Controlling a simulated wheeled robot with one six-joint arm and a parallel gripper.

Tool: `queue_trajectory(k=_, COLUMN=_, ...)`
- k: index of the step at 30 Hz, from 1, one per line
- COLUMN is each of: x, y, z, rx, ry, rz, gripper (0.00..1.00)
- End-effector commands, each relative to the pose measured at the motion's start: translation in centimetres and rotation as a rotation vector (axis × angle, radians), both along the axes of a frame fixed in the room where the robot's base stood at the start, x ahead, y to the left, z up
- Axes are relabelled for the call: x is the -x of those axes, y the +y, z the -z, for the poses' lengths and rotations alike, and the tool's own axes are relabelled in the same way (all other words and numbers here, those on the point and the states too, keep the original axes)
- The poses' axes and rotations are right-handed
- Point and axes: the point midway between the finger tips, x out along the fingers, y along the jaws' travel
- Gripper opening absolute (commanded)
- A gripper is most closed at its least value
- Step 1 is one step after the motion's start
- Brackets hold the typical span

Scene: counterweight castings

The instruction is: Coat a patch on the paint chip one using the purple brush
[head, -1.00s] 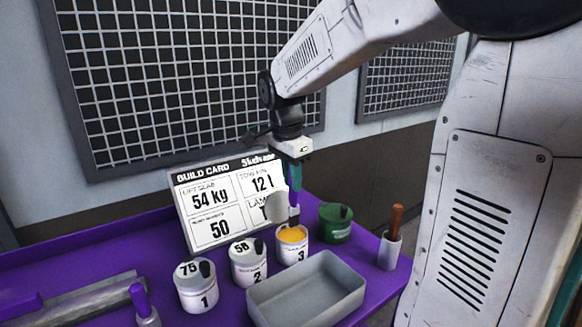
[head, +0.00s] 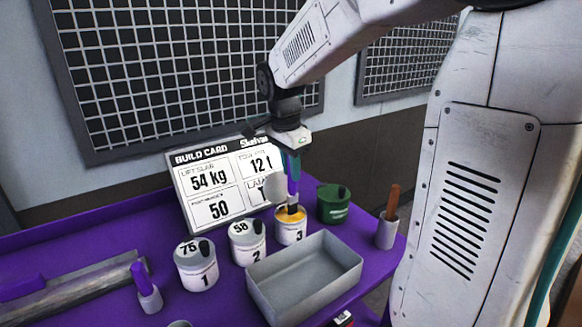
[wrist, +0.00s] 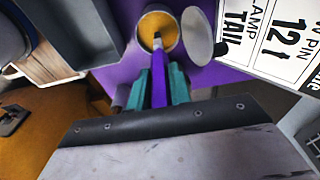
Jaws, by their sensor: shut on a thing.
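My gripper (head: 291,168) is shut on the purple brush (head: 293,186), which points down. The brush also shows in the wrist view (wrist: 158,92), between the teal fingers. Its tip is at the mouth of pot 3 (head: 290,232), over or in the orange paint (wrist: 157,22); how deep it goes I cannot tell. A grey round lid (head: 276,188) stands tilted open beside this pot. I cannot make out paint chip one in either view.
Pots 1 (head: 197,269) and 2 (head: 248,243) stand closed to the left. A grey tray (head: 305,280) is in front and a green pot (head: 333,205) to the right. A cup (head: 387,232) holds a brown handle. The build card (head: 215,193) stands behind.

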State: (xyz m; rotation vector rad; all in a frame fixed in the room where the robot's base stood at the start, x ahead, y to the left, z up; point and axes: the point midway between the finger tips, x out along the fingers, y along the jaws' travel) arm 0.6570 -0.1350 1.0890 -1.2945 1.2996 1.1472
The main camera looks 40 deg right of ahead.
Motion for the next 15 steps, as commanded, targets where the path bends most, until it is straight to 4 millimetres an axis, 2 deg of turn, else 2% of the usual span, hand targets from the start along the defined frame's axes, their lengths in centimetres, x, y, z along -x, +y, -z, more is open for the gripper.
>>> queue_trajectory(k=15, x=-0.01, y=-0.01, z=0.47, rx=0.000, ry=0.000, rz=0.000, gripper=0.00)
